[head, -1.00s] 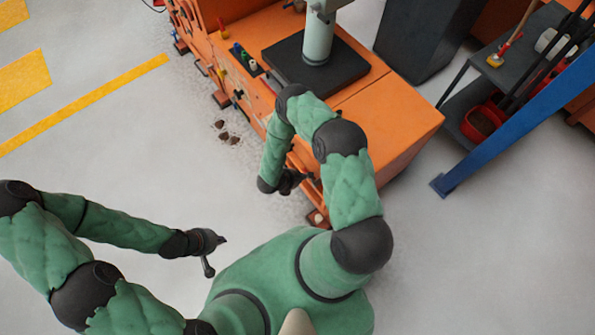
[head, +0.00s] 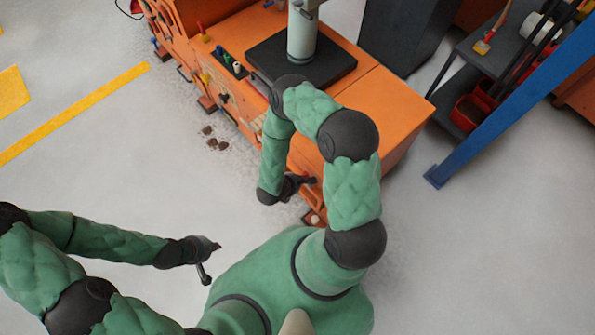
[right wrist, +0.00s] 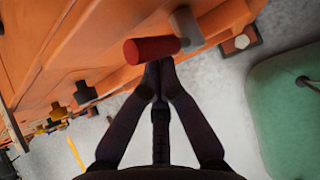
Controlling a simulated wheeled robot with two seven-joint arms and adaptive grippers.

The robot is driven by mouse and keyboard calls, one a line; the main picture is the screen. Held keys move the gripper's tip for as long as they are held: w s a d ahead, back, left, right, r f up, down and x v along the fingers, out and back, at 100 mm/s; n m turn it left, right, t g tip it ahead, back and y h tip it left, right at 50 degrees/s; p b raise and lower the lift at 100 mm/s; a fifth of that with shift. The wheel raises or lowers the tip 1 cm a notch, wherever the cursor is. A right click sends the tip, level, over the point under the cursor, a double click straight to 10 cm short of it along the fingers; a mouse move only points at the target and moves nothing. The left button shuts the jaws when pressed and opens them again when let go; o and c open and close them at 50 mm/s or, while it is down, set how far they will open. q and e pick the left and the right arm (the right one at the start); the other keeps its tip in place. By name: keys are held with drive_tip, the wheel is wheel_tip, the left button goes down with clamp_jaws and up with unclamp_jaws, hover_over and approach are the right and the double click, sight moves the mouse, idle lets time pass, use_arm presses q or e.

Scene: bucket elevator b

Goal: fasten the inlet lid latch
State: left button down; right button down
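A red cylindrical handle (right wrist: 152,49) with a grey block (right wrist: 186,27) at its end stands out from the orange machine in the right wrist view. I cannot tell for certain that it is the inlet lid latch. My right gripper (right wrist: 158,70) has its fingertips together just below the handle; no gap shows between them, and contact is unclear. In the head view my right gripper (head: 305,181) is at the machine's near side, partly hidden by its wrist. My left gripper (head: 211,263) hangs over bare floor with its fingers spread and empty, away from the machine.
The orange machine (head: 375,105) carries a black plate (head: 325,68) with a grey column (head: 302,35). A blue post (head: 500,110) and a dark shelf (head: 490,50) stand at right. Dark lumps (head: 213,142) lie on the floor beside the machine. Floor at left is clear.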

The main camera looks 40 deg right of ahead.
use_arm(q)
drive_tip(key=shift+f+b, duration=1.2)
drive_tip(key=shift+f, duration=0.2)
use_arm(e)
drive_tip(key=shift+s+r+m+t, duration=0.15)
drive_tip(key=shift+s+m+t, duration=0.15)
drive_tip(key=shift+s+t, duration=0.3)
drive_tip(key=shift+s+r+m+t, duration=0.15)
drive_tip(key=shift+s+m+t, duration=0.15)
drive_tip(key=shift+s+t, duration=0.25)
drive_tip(key=shift+s, duration=0.2)
